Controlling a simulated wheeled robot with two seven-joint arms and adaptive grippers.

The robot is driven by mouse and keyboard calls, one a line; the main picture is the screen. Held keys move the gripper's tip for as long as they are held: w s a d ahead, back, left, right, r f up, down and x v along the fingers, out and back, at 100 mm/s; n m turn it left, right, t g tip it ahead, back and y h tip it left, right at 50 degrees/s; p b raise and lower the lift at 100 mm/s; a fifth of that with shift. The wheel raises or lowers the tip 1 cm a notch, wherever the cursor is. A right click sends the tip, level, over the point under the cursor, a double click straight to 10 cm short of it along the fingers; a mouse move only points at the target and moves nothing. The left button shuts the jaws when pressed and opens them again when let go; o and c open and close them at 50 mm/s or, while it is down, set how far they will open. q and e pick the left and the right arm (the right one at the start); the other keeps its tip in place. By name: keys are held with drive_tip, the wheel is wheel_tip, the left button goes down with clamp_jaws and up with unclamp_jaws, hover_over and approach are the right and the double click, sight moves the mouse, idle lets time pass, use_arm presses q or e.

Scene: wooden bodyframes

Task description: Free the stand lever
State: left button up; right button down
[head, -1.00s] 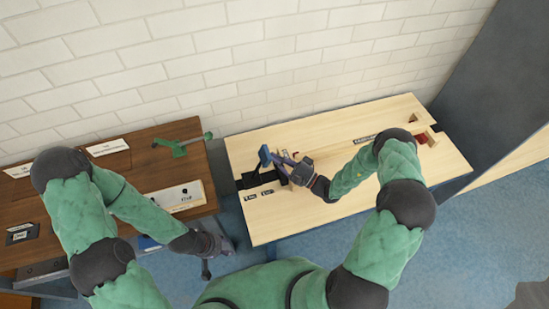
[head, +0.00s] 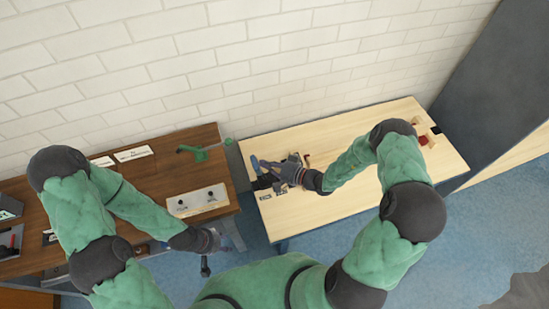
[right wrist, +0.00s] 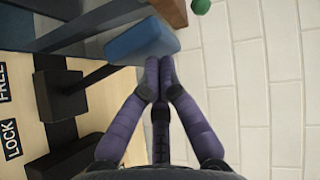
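The stand lever has a blue handle (right wrist: 140,42) on a dark stem rising from a black base (right wrist: 62,94). In the head view the blue handle (head: 255,164) is over the left end of the light wooden table. Printed labels, FREE (right wrist: 3,82) and LOCK (right wrist: 12,140), lie beside the base; the handle leans towards the FREE side. My right gripper (right wrist: 160,68) has its fingertips together at the handle's lower right edge, with nothing seen between them; contact is unclear. My left gripper (head: 212,243) hangs low in front of the brown table; its fingers are too small to judge.
The light table (head: 350,190) is mostly bare, with a red part (head: 424,140) at its right end. The brown table (head: 150,190) holds a green tool-like fixture (head: 202,151) and a pale panel (head: 196,201). A brick wall stands close behind; a narrow gap separates the tables.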

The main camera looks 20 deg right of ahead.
sight(258, 172)
drive_tip(key=a, duration=0.1)
drive_tip(key=a+n+h, duration=0.1)
drive_tip(key=a, duration=0.1)
drive_tip(key=shift+s+a+f+g, duration=0.15)
drive_tip(key=shift+a+f+g, duration=0.05)
drive_tip(key=shift+g, duration=0.1)
drive_tip(key=shift+a+f, duration=0.35)
drive_tip(key=shift+a, duration=0.5)
drive_tip(key=shift+h, duration=0.3)
drive_tip(key=shift+s+a, duration=0.1)
drive_tip(key=shift+a, duration=0.05)
